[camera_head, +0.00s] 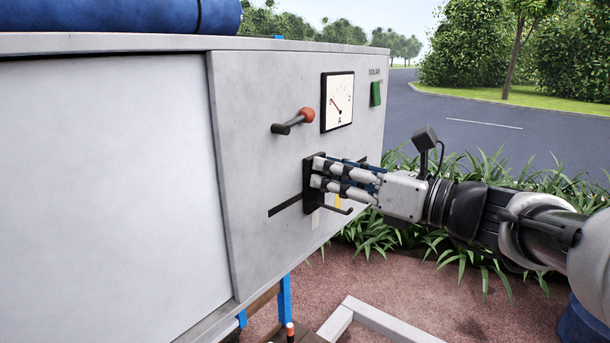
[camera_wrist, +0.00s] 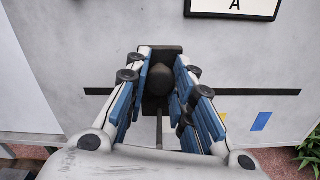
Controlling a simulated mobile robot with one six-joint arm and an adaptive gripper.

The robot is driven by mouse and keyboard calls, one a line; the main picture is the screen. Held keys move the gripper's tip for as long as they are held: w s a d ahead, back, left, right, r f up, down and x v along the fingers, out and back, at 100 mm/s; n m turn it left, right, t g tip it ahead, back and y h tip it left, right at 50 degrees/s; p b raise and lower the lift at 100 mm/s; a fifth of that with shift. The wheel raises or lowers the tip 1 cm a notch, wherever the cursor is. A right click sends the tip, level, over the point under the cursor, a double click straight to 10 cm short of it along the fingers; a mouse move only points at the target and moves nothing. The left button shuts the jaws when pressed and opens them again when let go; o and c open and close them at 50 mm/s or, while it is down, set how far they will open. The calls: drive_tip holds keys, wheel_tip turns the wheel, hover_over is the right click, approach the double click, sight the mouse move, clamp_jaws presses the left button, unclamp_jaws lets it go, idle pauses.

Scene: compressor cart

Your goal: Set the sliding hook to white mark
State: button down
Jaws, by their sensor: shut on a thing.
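The sliding hook is a dark plate (camera_head: 308,186) on a horizontal slot (camera_head: 285,206) in the grey cart panel. A thin dark hook arm (camera_head: 336,210) sticks out below. In the wrist view its round dark knob (camera_wrist: 160,78) sits between my fingers. My gripper (camera_head: 318,174) is shut on the hook; it also shows in the wrist view (camera_wrist: 161,82). A pale, whitish mark (camera_head: 316,219) shows just below the plate, slightly right of its middle. A yellow mark (camera_head: 338,201) lies right of it. A blue mark (camera_wrist: 261,121) lies farther right in the wrist view.
A red-tipped lever (camera_head: 294,122), a meter (camera_head: 338,101) and a green switch (camera_head: 375,94) sit on the panel above the slot. The slot (camera_wrist: 275,92) runs free to both sides of the hook. Plants (camera_head: 375,231) grow beside the cart.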

drive_tip(key=shift+w+d+r, duration=0.1)
drive_tip(key=shift+w+d, duration=0.35)
drive_tip(key=shift+w, duration=0.1)
drive_tip(key=c, duration=1.3)
unclamp_jaws()
drive_tip(key=shift+c, duration=0.2)
drive_tip(key=v, duration=1.2)
